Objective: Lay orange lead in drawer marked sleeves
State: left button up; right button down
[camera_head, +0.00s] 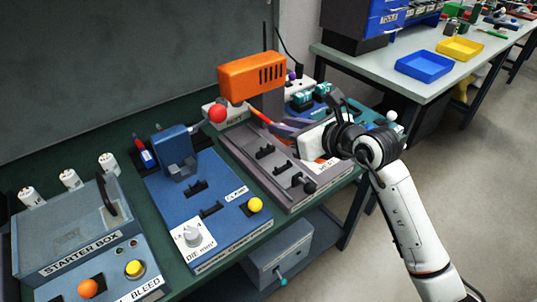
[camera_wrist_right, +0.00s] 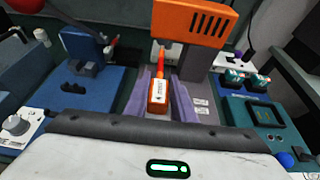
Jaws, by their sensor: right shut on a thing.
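The orange lead (camera_head: 259,115), a slim orange-red piece, is between the purple fingers of my right gripper (camera_head: 274,124). In the right wrist view, the lead (camera_wrist_right: 158,92) carries a white label, its print too small to read, and its redder end points away. My right gripper is shut on it, above the grey machine with the orange head (camera_head: 252,78). Whether the lead touches the machine is unclear. No drawer marked sleeves can be made out. My left gripper is out of view.
A blue die station (camera_head: 205,215) and a grey starter box (camera_head: 75,225) stand to the left. A teal unit (camera_wrist_right: 262,112) is right of the machine. On the back bench are a blue tray (camera_head: 424,66), a yellow tray (camera_head: 460,48) and a blue cabinet (camera_head: 388,20).

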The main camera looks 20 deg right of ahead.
aim_at(283, 168)
jog(key=shift+w, duration=0.1)
notch_tip(283, 168, down, 10)
jog(key=shift+r, duration=0.25)
dwell(0.4)
jog(key=shift+f, duration=0.15)
jog(key=c, duration=1.5)
grip_release()
jog(key=shift+f, duration=0.1)
